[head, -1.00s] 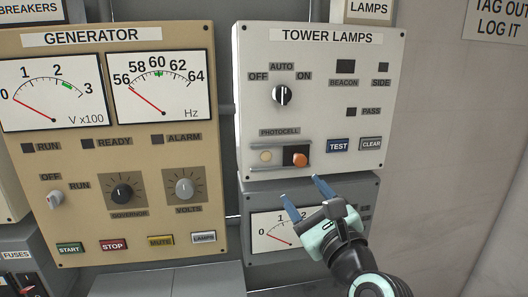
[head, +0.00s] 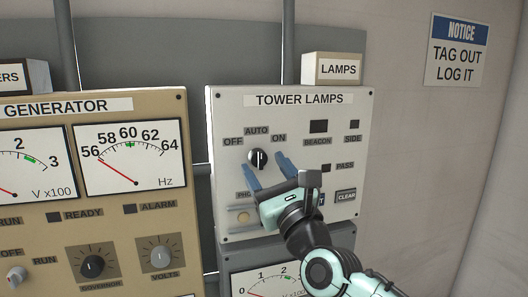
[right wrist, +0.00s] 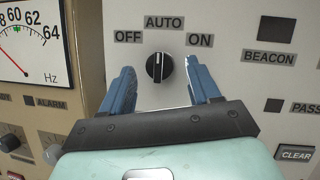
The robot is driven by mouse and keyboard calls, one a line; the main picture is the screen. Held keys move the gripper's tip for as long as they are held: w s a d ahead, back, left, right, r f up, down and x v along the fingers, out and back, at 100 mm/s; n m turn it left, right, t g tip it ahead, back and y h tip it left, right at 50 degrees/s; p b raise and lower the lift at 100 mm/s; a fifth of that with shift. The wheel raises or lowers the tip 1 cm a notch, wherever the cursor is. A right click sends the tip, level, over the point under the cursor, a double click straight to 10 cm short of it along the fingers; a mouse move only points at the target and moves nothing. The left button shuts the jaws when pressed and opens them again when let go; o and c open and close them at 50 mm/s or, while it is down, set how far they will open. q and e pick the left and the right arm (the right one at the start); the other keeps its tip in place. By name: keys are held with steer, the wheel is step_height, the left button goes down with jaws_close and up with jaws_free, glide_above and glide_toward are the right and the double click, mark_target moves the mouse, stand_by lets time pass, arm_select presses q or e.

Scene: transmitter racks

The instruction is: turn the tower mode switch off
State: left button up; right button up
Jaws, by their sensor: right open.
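The tower mode switch (head: 257,159) is a black rotary knob on the white TOWER LAMPS panel (head: 350,118). Its labels read OFF at left, AUTO at top and ON at right. In the right wrist view the knob (right wrist: 159,68) has its white mark pointing up at AUTO. My right gripper (head: 265,168) is open, with its blue fingers just below and to either side of the knob in the head view. In the right wrist view the fingers (right wrist: 159,90) flank the knob left and right, with gaps; I cannot tell the remaining depth. My left gripper is not in view.
The tan GENERATOR panel (head: 110,185) with meters and knobs stands at left. My gripper covers part of the photocell row and TEST button; the CLEAR button (head: 346,196) shows at right. A meter panel (head: 235,258) sits below.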

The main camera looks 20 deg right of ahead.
steer(key=shift+w+a+r, duration=0.15)
steer(key=shift+w+r, duration=0.05)
steer(key=shift+w, duration=0.45)
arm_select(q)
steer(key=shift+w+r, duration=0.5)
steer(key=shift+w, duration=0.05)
arm_select(e)
steer(key=shift+s, duration=0.1)
